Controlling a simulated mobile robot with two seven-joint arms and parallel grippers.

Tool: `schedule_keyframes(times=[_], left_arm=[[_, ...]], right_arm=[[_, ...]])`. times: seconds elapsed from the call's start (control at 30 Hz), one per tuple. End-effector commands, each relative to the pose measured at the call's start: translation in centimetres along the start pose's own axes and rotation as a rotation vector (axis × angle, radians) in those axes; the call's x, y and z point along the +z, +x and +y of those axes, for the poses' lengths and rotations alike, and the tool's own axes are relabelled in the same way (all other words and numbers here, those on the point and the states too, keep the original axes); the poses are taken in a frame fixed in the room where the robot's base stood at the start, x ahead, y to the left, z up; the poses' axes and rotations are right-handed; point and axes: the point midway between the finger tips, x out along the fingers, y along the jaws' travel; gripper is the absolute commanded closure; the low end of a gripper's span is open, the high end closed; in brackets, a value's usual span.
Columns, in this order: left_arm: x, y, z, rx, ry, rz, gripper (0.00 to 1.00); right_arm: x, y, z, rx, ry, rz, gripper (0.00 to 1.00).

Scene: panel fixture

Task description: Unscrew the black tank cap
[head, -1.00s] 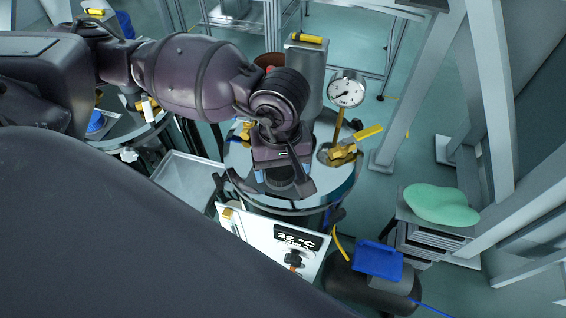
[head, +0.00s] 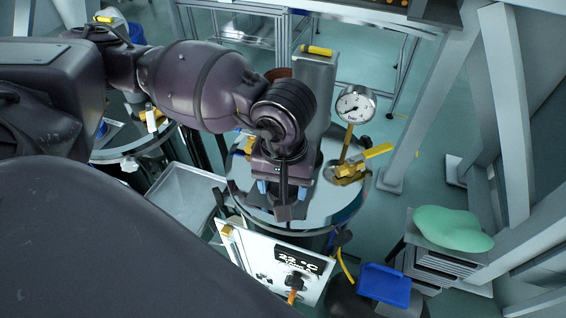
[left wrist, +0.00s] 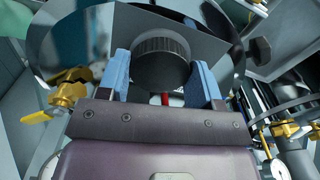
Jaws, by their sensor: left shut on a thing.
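The black tank cap (left wrist: 162,66) is a round, ribbed black knob. In the left wrist view it sits between the blue fingers of my left gripper (left wrist: 163,73), which is shut on it. In the head view my left gripper (head: 284,203) points down over the shiny round tank top (head: 335,207), and the arm and gripper hide the cap there. I cannot tell whether the cap is seated or lifted. My right gripper is in neither view.
A pressure gauge (head: 356,104) and yellow valve (head: 352,170) stand right of the gripper on the tank top. A grey box post (head: 314,85) rises behind. A panel with a temperature display (head: 292,262) is in front. A blue tray (head: 384,285) lies lower right.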

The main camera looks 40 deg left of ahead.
Motion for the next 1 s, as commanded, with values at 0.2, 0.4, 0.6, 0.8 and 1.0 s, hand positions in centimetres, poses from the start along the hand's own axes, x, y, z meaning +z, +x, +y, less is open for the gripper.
schedule_keyframes(times=[0.2,0.4,0.6,0.8,1.0], left_arm=[[0.0,0.0,0.1,0.002,-0.004,-0.001,0.67],[0.1,-0.2,0.1,0.004,-0.119,0.0,0.67],[0.0,-0.1,0.1,0.003,-0.257,0.0,0.67],[0.0,0.0,0.1,0.003,-0.303,-0.002,0.67],[0.0,0.1,0.1,0.003,-0.302,-0.002,0.67]], right_arm=[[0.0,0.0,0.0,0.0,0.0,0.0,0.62],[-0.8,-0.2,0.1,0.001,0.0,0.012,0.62],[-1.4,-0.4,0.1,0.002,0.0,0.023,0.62],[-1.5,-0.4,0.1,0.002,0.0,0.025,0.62],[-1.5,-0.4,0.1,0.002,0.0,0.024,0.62]])
